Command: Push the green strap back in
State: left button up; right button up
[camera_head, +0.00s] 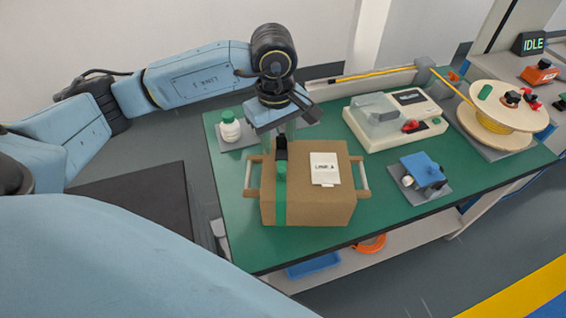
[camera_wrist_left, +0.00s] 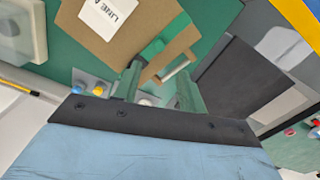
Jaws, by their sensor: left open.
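The green strap (camera_head: 279,206) runs down the front of a brown cardboard box (camera_head: 335,206) on the green table. A black piece and a brighter green piece sit above it at the box's top front edge. My left gripper (camera_head: 286,142) points down just over the top of the box, behind the strap. In the left wrist view, its two green fingers (camera_wrist_left: 160,70) stand apart with nothing between them, and a green strap part (camera_wrist_left: 153,48) shows beyond them on the box. I cannot tell if a finger touches the strap. My right gripper is not in view.
The box has side handles (camera_head: 364,180) and a white label (camera_head: 325,169). A white bottle (camera_head: 230,128) stands behind left. A grey machine (camera_head: 398,120), a blue device (camera_head: 422,169) and a yellow cable spool (camera_head: 500,108) stand to the right. The table's front right is clear.

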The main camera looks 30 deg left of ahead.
aim_at(281, 170)
pick_arm(q)
notch_tip(281, 170, down, 10)
jog(key=shift+w+d, duration=0.15)
dwell(0.3)
grip_shut()
